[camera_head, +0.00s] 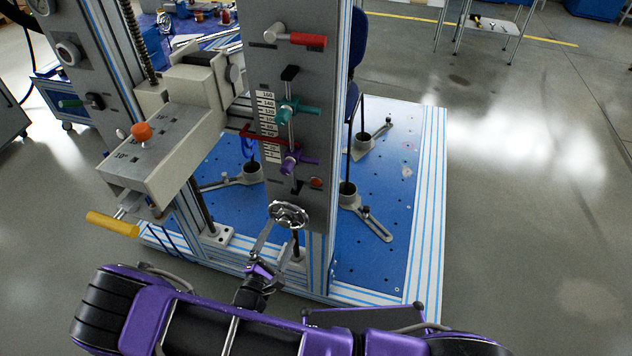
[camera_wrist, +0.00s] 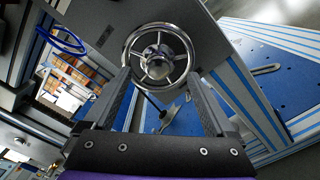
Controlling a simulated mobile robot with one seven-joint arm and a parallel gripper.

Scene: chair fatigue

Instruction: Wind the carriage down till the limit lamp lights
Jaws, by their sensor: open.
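A spoked metal handwheel (camera_head: 288,214) sits at the foot of the grey upright panel. My gripper (camera_head: 284,237) is open in front of it, with a finger to each side of the rim in the wrist view (camera_wrist: 160,76). I cannot tell whether the fingers touch the rim. A grey block, seemingly the carriage (camera_head: 172,150), juts out left of the panel with an orange knob on top. A red pointer (camera_head: 262,135) crosses the scale (camera_head: 267,112). A small dull red-orange dome, perhaps the limit lamp (camera_head: 316,182), sits low on the panel; it does not look lit.
A teal clamp (camera_head: 297,108) and a purple clamp (camera_head: 298,160) sit on the panel's slot, below a red-handled lever (camera_head: 300,38). A yellow-handled crank (camera_head: 113,224) sticks out at the left. The blue base plate (camera_head: 390,230) has grey feet. Open floor lies right.

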